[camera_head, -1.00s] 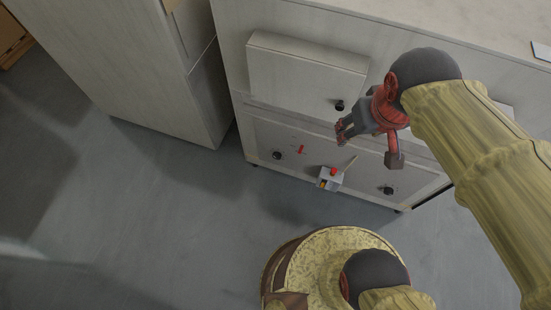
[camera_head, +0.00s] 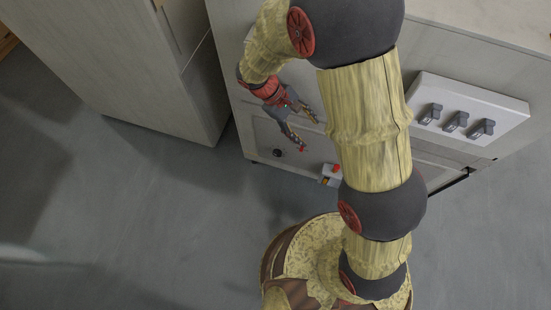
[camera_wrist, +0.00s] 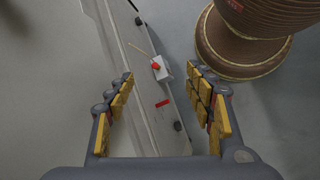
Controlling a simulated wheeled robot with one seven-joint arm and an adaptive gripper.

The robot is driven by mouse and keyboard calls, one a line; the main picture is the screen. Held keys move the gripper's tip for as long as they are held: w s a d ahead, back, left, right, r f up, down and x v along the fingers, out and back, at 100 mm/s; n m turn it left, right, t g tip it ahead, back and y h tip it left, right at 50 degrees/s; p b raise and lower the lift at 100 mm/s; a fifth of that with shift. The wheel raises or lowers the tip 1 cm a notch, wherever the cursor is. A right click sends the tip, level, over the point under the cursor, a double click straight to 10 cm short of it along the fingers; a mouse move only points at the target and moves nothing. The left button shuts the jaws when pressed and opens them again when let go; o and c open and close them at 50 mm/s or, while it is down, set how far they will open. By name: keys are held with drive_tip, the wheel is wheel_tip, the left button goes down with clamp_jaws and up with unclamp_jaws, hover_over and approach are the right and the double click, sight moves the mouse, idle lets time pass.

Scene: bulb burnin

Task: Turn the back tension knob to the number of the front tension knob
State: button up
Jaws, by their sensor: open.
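One black knob (camera_head: 278,153) sits on the lower front panel in the head view, left of a small red lever. In the wrist view, one black knob (camera_wrist: 178,126) is at the near end of the panel and another (camera_wrist: 138,21) at the far end. I cannot tell which is the front or back knob, and no numbers are readable. My gripper (camera_head: 306,130) is open and empty, its fingers just above and right of the left knob in the head view. In the wrist view my gripper (camera_wrist: 160,75) has its fingers spread on either side of the panel.
A grey box with a red top (camera_head: 330,175) juts from the panel; a red lever (camera_wrist: 162,104) is beside it. A white board with grey switches (camera_head: 470,112) is at right. A tall cabinet (camera_head: 110,55) stands left. My arm hides much of the cabinet front.

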wheel_tip(320, 180, down, 20)
drive_tip(key=s+a+n+t+h+b, duration=0.1)
drive_tip(key=s+a+n+h, duration=0.15)
drive_tip(key=n+h, duration=0.3)
drive_tip(key=n+t+y+b, duration=0.2)
drive_tip(key=n+t+y, duration=0.4)
drive_tip(key=n+t, duration=1.15)
approach(277, 155)
drive_tip(key=shift+b+x, duration=0.7)
drive_tip(key=shift+x, duration=3.5)
drive_tip(key=shift+f, duration=0.1)
drive_tip(key=shift+c, duration=0.6)
drive_tip(key=c, duration=1)
